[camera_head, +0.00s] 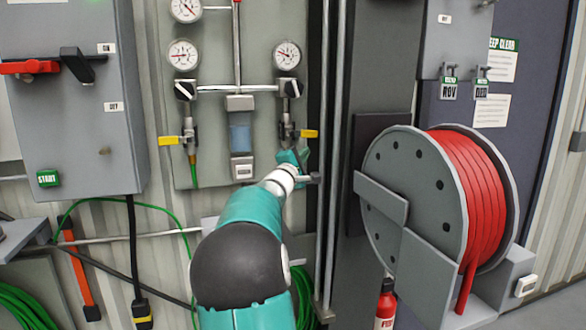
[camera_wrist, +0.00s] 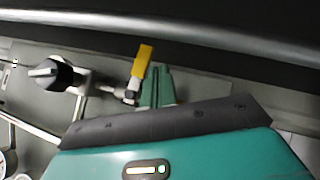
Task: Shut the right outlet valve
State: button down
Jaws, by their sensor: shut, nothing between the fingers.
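The right outlet valve's yellow lever (camera_head: 309,134) sits on the right-hand vertical pipe, below the right gauge. The lever points sideways to the right, crosswise to its pipe. My gripper (camera_head: 290,157) is just below the lever, with its fingers shut and empty. In the wrist view the yellow lever (camera_wrist: 142,60) stands crosswise to the silver valve body, and the green fingers of my gripper (camera_wrist: 157,85) are close beside its right side. I cannot tell whether they touch it. My wrist hides the outlet below the valve.
The left outlet valve's yellow lever (camera_head: 168,140) points left, with a green hose below. A filter bowl (camera_head: 240,135) hangs between the two valves. Vertical conduits (camera_head: 331,200) and a red hose reel (camera_head: 415,185) stand to the right of my gripper.

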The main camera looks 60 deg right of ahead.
jog(key=v, duration=0.8)
jog(key=shift+a, duration=0.35)
jog(key=shift+f, duration=0.15)
jog(key=s+a+f+m+t+y, duration=0.1)
jog(key=a+f+y, duration=0.5)
jog(key=a, duration=1.3)
jog(key=s+a+f+m+t+y, duration=0.1)
jog(key=a+f+y, duration=0.6)
jog(key=a, duration=1.3)
jog(key=s+a+f+m+t+y, duration=0.1)
jog(key=s+a+f+y, duration=0.3)
jog(key=a, duration=1.5)
notch_tip(320, 180, down, 3)
jog(key=t+y, duration=0.1)
jog(key=y, duration=0.3)
jog(key=shift+a+m+t, duration=0.3)
jog(key=shift+m+t, duration=0.1)
jog(key=shift+r, duration=0.1)
